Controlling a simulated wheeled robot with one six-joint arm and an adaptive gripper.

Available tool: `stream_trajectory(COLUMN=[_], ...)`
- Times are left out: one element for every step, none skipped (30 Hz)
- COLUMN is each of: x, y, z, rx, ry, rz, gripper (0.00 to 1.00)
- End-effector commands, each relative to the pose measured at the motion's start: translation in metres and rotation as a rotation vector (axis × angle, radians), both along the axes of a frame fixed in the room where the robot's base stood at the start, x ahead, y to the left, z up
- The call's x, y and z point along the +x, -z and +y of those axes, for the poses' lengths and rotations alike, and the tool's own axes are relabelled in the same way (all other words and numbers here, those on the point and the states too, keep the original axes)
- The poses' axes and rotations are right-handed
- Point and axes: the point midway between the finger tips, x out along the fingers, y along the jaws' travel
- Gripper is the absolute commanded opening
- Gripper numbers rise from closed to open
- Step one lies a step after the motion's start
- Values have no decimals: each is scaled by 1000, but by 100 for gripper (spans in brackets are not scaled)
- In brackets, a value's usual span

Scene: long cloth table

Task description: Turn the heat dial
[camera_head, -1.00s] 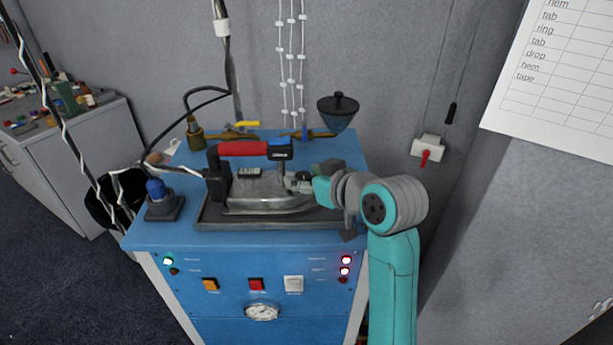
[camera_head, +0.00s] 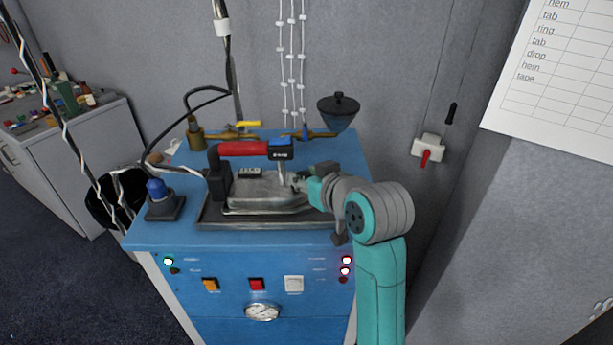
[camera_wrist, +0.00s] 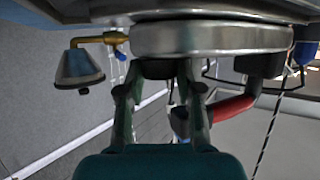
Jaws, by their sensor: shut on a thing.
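A steam iron (camera_head: 265,190) with a metal body, red handle (camera_head: 243,148) and blue-and-black front post sits on a dark tray (camera_head: 215,220) on the blue cabinet. My gripper (camera_head: 298,184) reaches in from the right, at the iron's right end below the handle front. In the wrist view, which looks turned over, the two fingers of my gripper (camera_wrist: 158,78) stand either side of a dark round knob (camera_wrist: 158,68), likely the heat dial, against the metal body (camera_wrist: 210,38). The fingers are shut on it. In the head view, the gripper hides the dial.
The blue cabinet (camera_head: 225,285) has lit buttons and a gauge (camera_head: 262,312) in front. A blue-capped fitting (camera_head: 157,190) stands left; brass pipes and a funnel cup (camera_head: 339,110) are behind. Cables hang left. A grey wall stands behind, with a red-levered switch (camera_head: 428,150).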

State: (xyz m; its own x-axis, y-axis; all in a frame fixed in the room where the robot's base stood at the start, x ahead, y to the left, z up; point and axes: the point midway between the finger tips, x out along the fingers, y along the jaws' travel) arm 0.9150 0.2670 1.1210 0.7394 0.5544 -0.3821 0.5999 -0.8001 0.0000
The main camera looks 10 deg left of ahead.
Motion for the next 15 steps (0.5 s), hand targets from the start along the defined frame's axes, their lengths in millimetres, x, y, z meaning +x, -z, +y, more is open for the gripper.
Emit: stream_trajectory(x=[-2,-2,-2,-3,-3,-3,-3,-3,-3,-3,-3,-3,-3,-3,-3], y=[0,0,0,0,0,0,0,0,0,0,0,0,0,0,0], z=[3,3,3,4,4,5,5,5,6,6,7,7,7,7,7], rx=[-1,-1,0,0,-1,-1,-1,-1,-2,0,-1,-1,0,-1,0], ry=[31,53,86,111,137,173,199,225,260,287,311,345,369,392,424], rz=[-1,-1,-1,0,-1,-1,-1,0,0,0,-1,-1,0,-1,0], gripper=[0,0,0,0,0,0,0,0,0,0,0,0,0,0,0])
